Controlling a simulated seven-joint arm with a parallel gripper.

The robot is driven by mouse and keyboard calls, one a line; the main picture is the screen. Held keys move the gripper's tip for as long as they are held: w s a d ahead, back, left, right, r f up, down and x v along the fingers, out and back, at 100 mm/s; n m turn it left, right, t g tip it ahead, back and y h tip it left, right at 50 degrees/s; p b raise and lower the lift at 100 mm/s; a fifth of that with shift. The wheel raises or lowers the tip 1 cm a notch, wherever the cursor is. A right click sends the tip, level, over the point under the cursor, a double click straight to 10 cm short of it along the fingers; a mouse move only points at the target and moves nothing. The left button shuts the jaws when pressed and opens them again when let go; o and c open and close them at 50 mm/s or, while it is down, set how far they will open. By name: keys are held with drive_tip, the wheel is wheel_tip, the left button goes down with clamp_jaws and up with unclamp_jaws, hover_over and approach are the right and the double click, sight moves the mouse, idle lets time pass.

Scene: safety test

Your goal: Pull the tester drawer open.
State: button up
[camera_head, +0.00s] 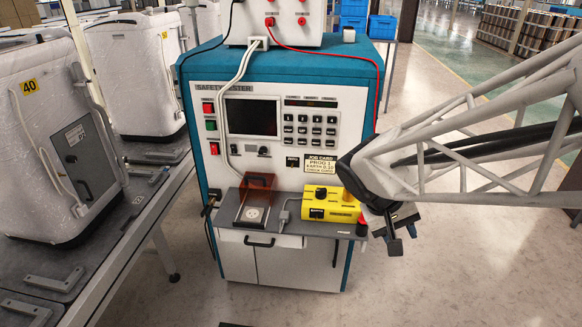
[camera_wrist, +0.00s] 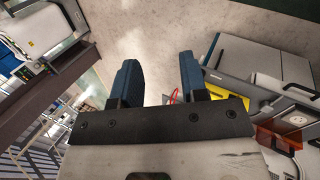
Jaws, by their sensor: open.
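The safety tester (camera_head: 350,75) is a teal and white cabinet in the middle of the head view. Its drawer (camera_head: 288,241) has a narrow pale front just under the grey shelf and looks shut. A black bar handle (camera_head: 259,243) is on the drawer front, left of centre. My gripper (camera_head: 391,232) is open and empty, right of the shelf and well apart from the handle. In the wrist view my two dark blue fingers (camera_wrist: 158,75) stand apart with bare floor between them.
On the shelf (camera_head: 285,227) stand a socket unit (camera_head: 252,213) with an orange see-through cover (camera_head: 259,183) and a yellow box (camera_head: 330,204). A bench (camera_head: 125,235) with wrapped machines runs along the left.

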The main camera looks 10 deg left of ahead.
drive_tip(key=w+a+f+n+t+h, duration=0.5)
drive_tip(key=w+a+f+n+t, duration=0.1)
drive_tip(key=w+a+f, duration=1.1)
drive_tip(key=a+f+n+t+y, duration=0.2)
drive_tip(key=a+f+n+t, duration=0.1)
drive_tip(key=a+f, duration=0.6)
drive_tip(key=a+f+n+t+y, duration=0.2)
drive_tip(key=a+f+t, duration=0.3)
drive_tip(key=a+f, duration=0.4)
drive_tip(key=a+n, duration=0.1)
drive_tip(key=a, duration=0.4)
drive_tip(key=shift+a+f, duration=0.15)
drive_tip(key=shift+f, duration=0.25)
drive_tip(key=shift+w, duration=0.15)
drive_tip(key=x, duration=0.7)
drive_tip(key=shift+w, duration=0.35)
drive_tip(key=shift+f, duration=0.1)
clamp_jaws()
